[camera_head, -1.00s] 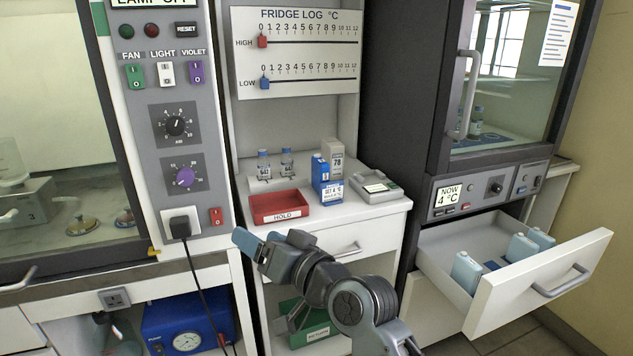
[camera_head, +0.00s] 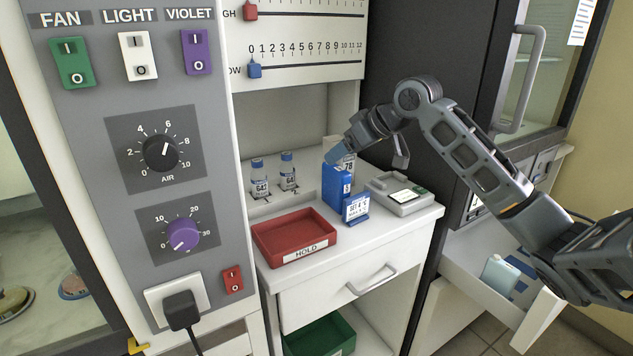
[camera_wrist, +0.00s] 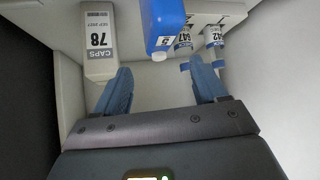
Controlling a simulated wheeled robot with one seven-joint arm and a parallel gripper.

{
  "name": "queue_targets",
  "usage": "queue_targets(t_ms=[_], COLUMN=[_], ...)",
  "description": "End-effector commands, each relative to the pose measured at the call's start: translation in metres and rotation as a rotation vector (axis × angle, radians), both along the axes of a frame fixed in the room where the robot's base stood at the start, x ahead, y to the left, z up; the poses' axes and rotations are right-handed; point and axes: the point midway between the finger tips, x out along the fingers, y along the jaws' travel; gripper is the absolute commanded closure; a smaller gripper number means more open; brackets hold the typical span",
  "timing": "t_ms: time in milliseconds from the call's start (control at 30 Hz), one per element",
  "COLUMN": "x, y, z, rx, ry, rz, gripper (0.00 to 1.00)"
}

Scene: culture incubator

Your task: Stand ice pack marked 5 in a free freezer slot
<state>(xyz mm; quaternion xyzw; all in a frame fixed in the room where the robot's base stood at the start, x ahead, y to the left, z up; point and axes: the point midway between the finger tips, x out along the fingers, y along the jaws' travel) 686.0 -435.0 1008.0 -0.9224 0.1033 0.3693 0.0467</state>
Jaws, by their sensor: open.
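A blue ice pack (camera_head: 337,187) stands upright on the white counter, behind a small blue "SET 4 °C" sign (camera_head: 356,207). My gripper (camera_head: 334,156) is open and empty, close above and behind the pack in the head view. In the wrist view the pack lies beyond the gap between my fingertips (camera_wrist: 161,82), not between them. The freezer drawer (camera_head: 541,318) is open at the right; a pale blue pack (camera_head: 499,272) stands inside. My arm hides much of it.
A white CAPS 78 box (camera_wrist: 98,45) stands beside the pack. Two labelled vials (camera_head: 288,170) stand in a rack at the left. A red HOLD tray (camera_head: 293,235) is at the front left and a grey device (camera_head: 400,194) at the right.

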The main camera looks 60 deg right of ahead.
Motion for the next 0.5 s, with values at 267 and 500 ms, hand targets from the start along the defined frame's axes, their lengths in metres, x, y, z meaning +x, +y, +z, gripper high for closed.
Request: queue_targets(t_ms=[267,500], x=[0.005,0.027], y=[-0.009,-0.009], z=[-0.015,-0.031], rx=[-0.002,-0.005], ry=[0.029,0.029], rz=[-0.007,-0.006], gripper=[0.29,0.29])
